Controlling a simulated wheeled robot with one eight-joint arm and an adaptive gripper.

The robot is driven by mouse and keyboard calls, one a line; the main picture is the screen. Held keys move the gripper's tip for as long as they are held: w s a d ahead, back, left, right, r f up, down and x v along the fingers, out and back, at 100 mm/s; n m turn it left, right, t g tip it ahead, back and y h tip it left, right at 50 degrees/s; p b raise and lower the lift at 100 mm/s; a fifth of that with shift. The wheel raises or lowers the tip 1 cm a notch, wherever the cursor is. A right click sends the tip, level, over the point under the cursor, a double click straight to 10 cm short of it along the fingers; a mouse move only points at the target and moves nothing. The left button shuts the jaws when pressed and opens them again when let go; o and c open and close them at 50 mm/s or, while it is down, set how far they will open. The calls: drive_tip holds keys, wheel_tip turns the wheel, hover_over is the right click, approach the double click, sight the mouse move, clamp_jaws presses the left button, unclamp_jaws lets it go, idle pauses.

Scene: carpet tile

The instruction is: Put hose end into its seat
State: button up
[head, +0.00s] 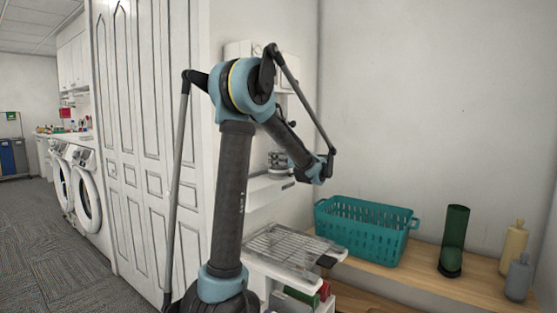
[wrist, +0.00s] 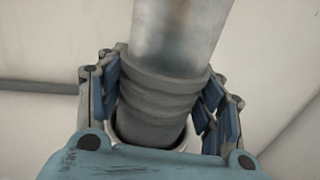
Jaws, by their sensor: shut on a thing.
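In the wrist view my gripper (wrist: 162,88) has its blue-padded fingers on both sides of a grey ribbed hose end (wrist: 158,108) and is shut on it. A smoother, paler grey tube (wrist: 180,38) continues from the ribbed part towards the top of the picture. A pale rim shows around the lower end of the ribbed part; I cannot tell what it belongs to. In the head view my arm reaches down towards a white unit by the wall, and its wrist hides most of the grip. I cannot make out the seat clearly in either view.
A white stand with a wire rack (head: 290,248) is behind my arm. A teal basket (head: 365,232), a dark green cylinder (head: 454,240) and two bottles (head: 516,250) stand on a wooden bench (head: 430,280) at right. White folding doors (head: 150,130) and washing machines (head: 85,190) are at left.

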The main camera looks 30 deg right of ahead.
drive_tip(key=shift+f, duration=0.95)
drive_tip(key=o, duration=1.2)
drive_tip(key=s, duration=0.4)
drive_tip(key=s+d, duration=0.1)
drive_tip(key=s, duration=0.2)
drive_tip(key=s+d, duration=0.1)
drive_tip(key=s, duration=0.3)
drive_tip(key=shift+s+d, duration=0.15)
drive_tip(key=shift+s, duration=0.2)
